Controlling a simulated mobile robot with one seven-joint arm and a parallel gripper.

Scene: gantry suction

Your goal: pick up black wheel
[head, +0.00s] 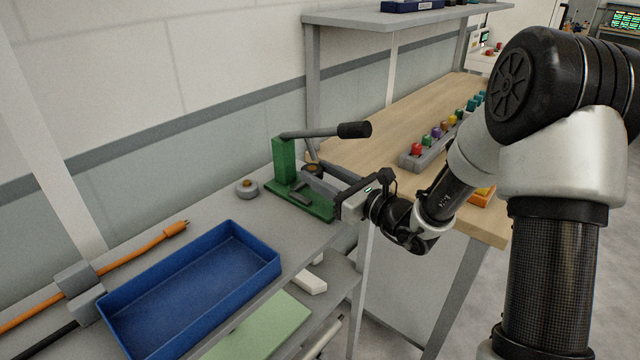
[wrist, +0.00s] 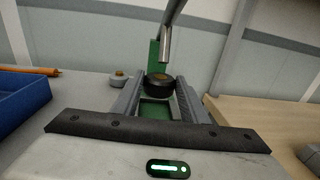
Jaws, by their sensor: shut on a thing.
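The black wheel (wrist: 160,84) with a tan hub sits between my gripper's two grey fingers in the wrist view. My gripper (wrist: 158,79) is shut on it. In the head view, my gripper (head: 312,172) reaches in from the right over the green press's base, and the wheel shows partly at its fingertips. I cannot tell whether the wheel touches the base. A grey wheel (head: 247,188) with a tan hub lies on the grey bench left of the press; it also shows in the wrist view (wrist: 118,79).
The green press (head: 285,160) has a lever with a black grip (head: 354,130) above my gripper. A blue tray (head: 190,285) and an orange cable (head: 140,260) lie to the left. A wooden table (head: 390,155) with a rack of coloured pieces (head: 430,150) stands to the right.

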